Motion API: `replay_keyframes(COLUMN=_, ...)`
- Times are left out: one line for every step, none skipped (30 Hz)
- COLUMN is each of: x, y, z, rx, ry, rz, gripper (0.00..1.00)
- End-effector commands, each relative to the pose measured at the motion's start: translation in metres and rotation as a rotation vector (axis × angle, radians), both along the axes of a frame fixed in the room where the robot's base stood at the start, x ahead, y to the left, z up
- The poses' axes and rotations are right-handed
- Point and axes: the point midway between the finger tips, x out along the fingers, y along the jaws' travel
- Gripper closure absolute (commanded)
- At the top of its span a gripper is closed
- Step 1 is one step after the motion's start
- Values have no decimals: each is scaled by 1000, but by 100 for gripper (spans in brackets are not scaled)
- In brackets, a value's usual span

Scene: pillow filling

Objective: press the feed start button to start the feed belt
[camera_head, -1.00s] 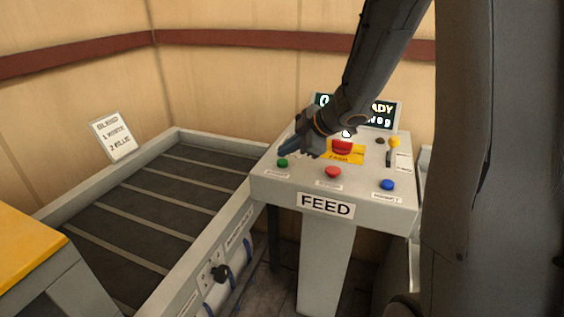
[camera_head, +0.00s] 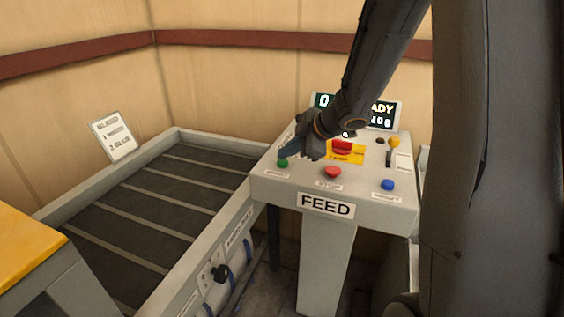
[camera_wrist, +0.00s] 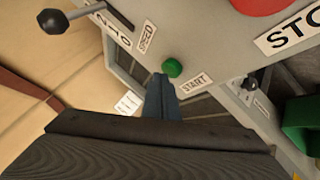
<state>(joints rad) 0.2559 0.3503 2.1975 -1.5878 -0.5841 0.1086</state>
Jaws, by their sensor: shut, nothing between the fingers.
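The feed start button is a green knob (camera_head: 282,163) at the front left corner of the grey FEED console (camera_head: 262,189). In the wrist view the green button (camera_wrist: 172,68) sits beside a label reading START (camera_wrist: 195,84). My gripper (camera_head: 284,155) is shut and empty, with its blue fingertips just above and behind the button. In the wrist view the blue fingers (camera_wrist: 160,88) end right beside the button. I cannot tell whether they touch it.
A red stop button (camera_head: 332,172) and a blue button (camera_head: 388,185) line the console's front. A larger red button (camera_head: 341,147) on a yellow plate lies behind. A lever with a black knob (camera_wrist: 52,21) shows in the wrist view. The slatted belt (camera_head: 150,205) is empty.

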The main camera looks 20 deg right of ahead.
Motion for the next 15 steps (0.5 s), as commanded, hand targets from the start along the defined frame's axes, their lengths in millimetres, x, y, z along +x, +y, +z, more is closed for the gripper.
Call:
replay_keyframes(x=0, y=0, z=-1, rx=0, ry=0, rz=0, gripper=100)
replay_keyframes(x=0, y=0, z=-1, rx=0, ry=0, rz=0, gripper=100)
replay_keyframes(x=0, y=0, z=-1, rx=0, ry=0, rz=0, gripper=100)
replay_keyframes(x=0, y=0, z=-2, rx=0, ry=0, rz=0, gripper=100)
replay_keyframes(x=0, y=0, z=-2, rx=1, ry=0, rz=-1, gripper=100)
replay_keyframes(x=0, y=0, z=-2, rx=1, ry=0, rz=-1, gripper=100)
replay_keyframes(x=0, y=0, z=-3, rx=0, ry=0, rz=0, gripper=100)
replay_keyframes(x=0, y=0, z=-3, rx=0, ry=0, rz=0, gripper=100)
replay_keyframes(x=0, y=0, z=-3, rx=0, ry=0, rz=0, gripper=100)
replay_keyframes(x=0, y=0, z=-4, rx=0, ry=0, rz=0, gripper=100)
replay_keyframes(x=0, y=0, z=-4, rx=0, ry=0, rz=0, gripper=100)
replay_keyframes(x=0, y=0, z=-4, rx=0, ry=0, rz=0, gripper=100)
replay_keyframes(x=0, y=0, z=-5, rx=0, ry=1, rz=1, gripper=100)
replay_keyframes(x=0, y=0, z=-5, rx=0, ry=1, rz=1, gripper=100)
replay_keyframes(x=0, y=0, z=-6, rx=0, ry=1, rz=1, gripper=100)
